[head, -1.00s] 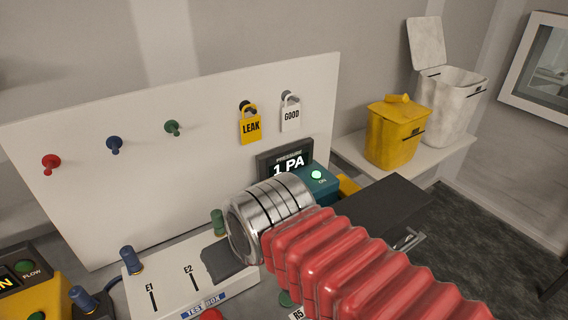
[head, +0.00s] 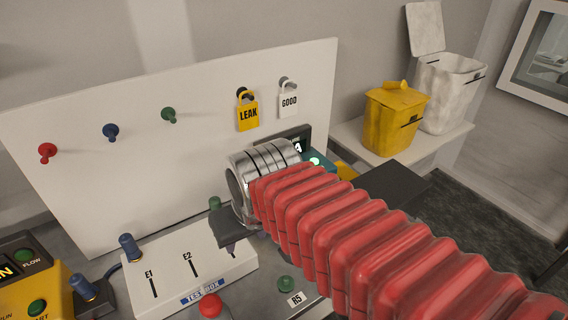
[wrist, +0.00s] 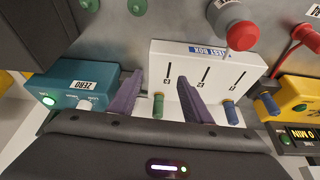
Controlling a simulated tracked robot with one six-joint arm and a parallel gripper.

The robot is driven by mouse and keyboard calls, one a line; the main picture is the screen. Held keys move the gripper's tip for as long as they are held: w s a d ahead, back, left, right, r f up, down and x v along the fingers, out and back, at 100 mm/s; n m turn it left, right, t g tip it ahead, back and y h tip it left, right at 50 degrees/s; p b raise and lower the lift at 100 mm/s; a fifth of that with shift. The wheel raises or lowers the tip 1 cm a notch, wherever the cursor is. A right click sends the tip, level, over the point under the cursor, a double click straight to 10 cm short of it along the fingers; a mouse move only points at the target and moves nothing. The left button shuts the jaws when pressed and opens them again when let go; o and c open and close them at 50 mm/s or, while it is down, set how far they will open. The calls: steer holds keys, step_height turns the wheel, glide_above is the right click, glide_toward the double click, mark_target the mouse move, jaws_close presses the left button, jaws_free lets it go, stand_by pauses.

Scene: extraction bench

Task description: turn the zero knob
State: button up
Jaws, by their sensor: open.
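The zero knob (wrist: 88,104) is a pale knob on a teal box (wrist: 62,82) beside the ZERO label, at the left of the wrist view. The gripper body partly cuts off its lower edge. In the head view my arm hides the knob and most of the teal box (head: 317,158). My gripper (wrist: 160,77) is open, with two purple fingers apart and nothing between them. It is to the right of the knob in the wrist view, over the near side of the white test box (wrist: 220,68), and apart from the knob.
Green posts (wrist: 158,104) and blue posts (head: 129,247) stand along the test box. A red button (head: 210,305) and a yellow flow unit (head: 50,297) are close by. A white board (head: 100,200) with pegs and LEAK (head: 248,114) and GOOD (head: 289,104) tags stands behind.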

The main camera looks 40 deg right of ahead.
steer(key=w+d+r+m+g, duration=0.2)
steer(key=w+d+r+m, duration=0.1)
steer(key=w+d, duration=0.5)
steer(key=w+d+r+m+g, duration=0.1)
steer(key=w+d+r+m, duration=0.25)
steer(key=w+d, duration=0.4)
steer(key=s+d+r+m+g, duration=0.1)
steer(key=d+r+m, duration=0.2)
steer(key=r, duration=0.3)
steer(key=shift+s+d+r+g, duration=0.2)
steer(key=shift+d+r+g, duration=0.1)
steer(key=shift+d, duration=0.1)
steer(key=shift+f, duration=0.1)
step_height(320, 180, down, 14)
steer(key=shift+r, duration=0.1)
steer(key=shift+c, duration=0.4)
